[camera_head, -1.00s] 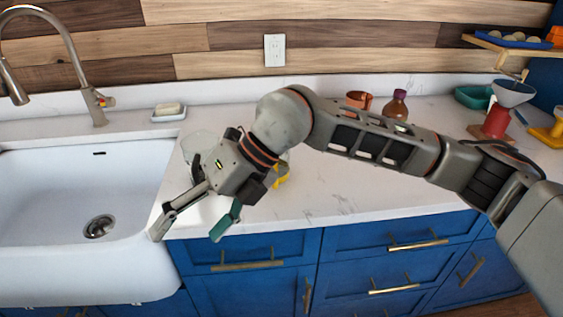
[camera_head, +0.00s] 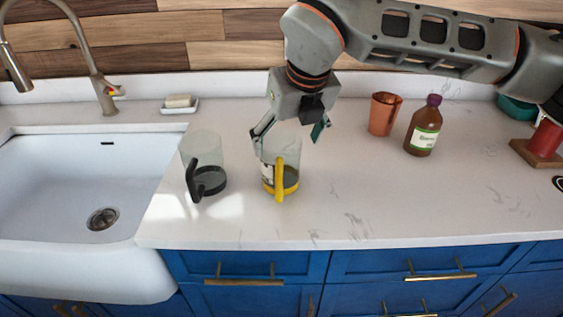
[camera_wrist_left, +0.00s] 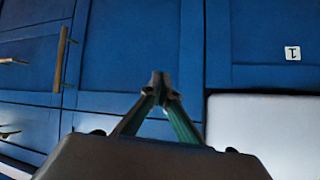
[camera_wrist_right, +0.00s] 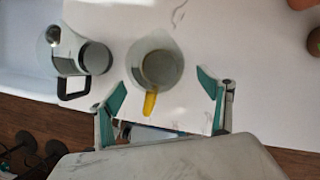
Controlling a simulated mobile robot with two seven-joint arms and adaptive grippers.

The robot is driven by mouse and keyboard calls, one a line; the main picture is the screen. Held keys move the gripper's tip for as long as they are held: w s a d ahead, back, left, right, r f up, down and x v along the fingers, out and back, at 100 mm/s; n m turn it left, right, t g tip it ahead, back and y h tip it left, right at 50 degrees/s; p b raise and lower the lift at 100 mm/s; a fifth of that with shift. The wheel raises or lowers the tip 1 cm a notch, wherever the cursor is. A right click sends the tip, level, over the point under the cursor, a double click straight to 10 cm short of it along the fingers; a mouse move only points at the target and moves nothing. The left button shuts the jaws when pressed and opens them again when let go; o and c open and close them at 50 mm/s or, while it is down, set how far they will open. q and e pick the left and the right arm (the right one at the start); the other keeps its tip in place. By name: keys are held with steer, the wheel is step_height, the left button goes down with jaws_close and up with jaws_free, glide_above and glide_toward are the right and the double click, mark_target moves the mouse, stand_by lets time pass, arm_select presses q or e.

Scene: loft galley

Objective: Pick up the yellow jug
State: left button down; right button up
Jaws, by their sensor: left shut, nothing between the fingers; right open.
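The yellow jug (camera_head: 281,178) is a clear glass jug with a yellow handle and base, upright on the white counter near its front edge. My right gripper (camera_head: 292,132) is open and points down just above the jug's top, partly hiding its rim. In the right wrist view, the jug (camera_wrist_right: 156,69) lies just beyond and between the open teal fingertips of the right gripper (camera_wrist_right: 164,95), its handle towards me. My left gripper (camera_wrist_left: 161,80) is shut and empty in front of blue cabinet fronts; it is not in the head view.
A similar jug with a black handle (camera_head: 205,165) stands just left of the yellow one. A copper cup (camera_head: 384,114) and a brown bottle (camera_head: 424,127) stand to the right. The sink (camera_head: 75,190) is at the left. The counter's front right is clear.

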steer(key=x, duration=0.7)
steer(key=shift+w+a+f, duration=0.2)
steer(key=shift+a+f, duration=0.05)
steer(key=shift+a, duration=0.05)
steer(key=c, duration=1.3)
